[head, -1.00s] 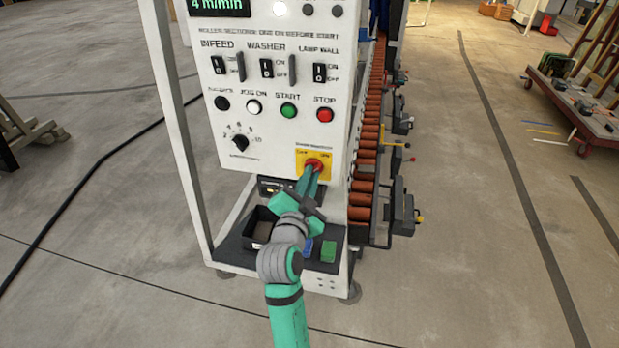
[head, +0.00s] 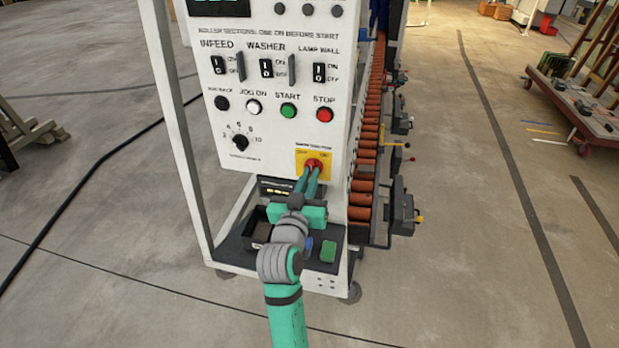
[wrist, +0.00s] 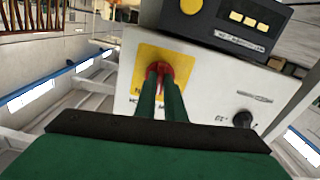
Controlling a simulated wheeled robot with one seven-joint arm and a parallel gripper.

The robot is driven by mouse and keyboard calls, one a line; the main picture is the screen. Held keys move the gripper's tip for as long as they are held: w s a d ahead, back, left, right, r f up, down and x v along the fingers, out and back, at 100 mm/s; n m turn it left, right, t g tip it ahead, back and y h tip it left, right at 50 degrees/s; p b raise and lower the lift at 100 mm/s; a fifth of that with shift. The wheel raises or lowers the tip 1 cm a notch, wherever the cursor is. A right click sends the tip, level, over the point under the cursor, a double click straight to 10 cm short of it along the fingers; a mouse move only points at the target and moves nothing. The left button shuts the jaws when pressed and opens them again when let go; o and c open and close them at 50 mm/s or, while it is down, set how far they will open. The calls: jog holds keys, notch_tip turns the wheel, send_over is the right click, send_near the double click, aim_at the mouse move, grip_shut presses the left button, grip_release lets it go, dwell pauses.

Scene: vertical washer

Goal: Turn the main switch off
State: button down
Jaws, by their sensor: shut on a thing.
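The main switch is a red rotary knob (head: 314,162) on a yellow plate (head: 303,154), low on the right of the white control panel (head: 280,130). My gripper (head: 309,174) reaches up to it from below, with its two green fingers shut on the knob. In the wrist view the red knob (wrist: 184,69) shows around and between the fingertips (wrist: 163,75), in front of the yellow plate (wrist: 145,62). The fingers hide part of the knob and plate lettering, so I cannot read the knob's position.
Above are three black rocker switches, a black dial (head: 240,142), a green START button (head: 288,110) and a red STOP button (head: 324,115). A black tray (head: 257,240) and a green block (head: 328,251) sit on the shelf below. Orange rollers (head: 366,170) run behind on the right.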

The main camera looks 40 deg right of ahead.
jog(key=shift+r+n, duration=0.1)
jog(key=shift+n, duration=3.6)
jog(key=c, duration=1.8)
grip_release()
jog(key=shift+c, duration=0.2)
